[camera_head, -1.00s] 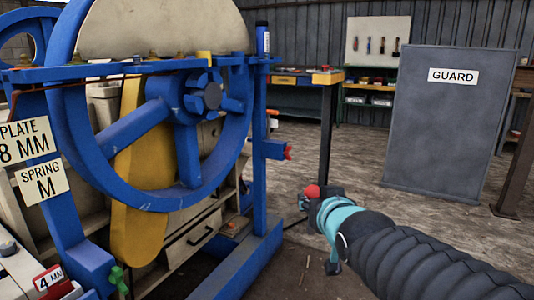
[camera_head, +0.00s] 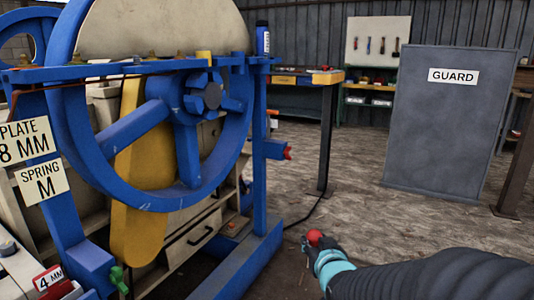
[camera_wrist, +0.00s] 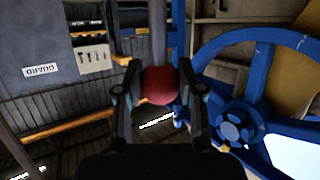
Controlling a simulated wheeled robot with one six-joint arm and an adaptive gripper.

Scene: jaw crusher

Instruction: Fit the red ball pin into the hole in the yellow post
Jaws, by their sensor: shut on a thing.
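The red ball (camera_head: 315,236) of the pin is at the end of my arm in the head view, low and right of the blue frame. My gripper (camera_wrist: 160,75) is shut on the red ball (camera_wrist: 160,86) in the wrist view, one finger on each side. A grey pin shaft (camera_wrist: 159,35) runs from the ball toward the top of that view. A short yellow post (camera_head: 204,57) stands on the blue top rail, well up and left of my gripper. Its hole cannot be made out. The ball pin is apart from the post.
The large blue flywheel (camera_head: 183,110) and blue frame (camera_head: 260,150) fill the left. A grey guard panel (camera_head: 447,130) stands at right, a workbench (camera_head: 323,78) behind. Floor between is open.

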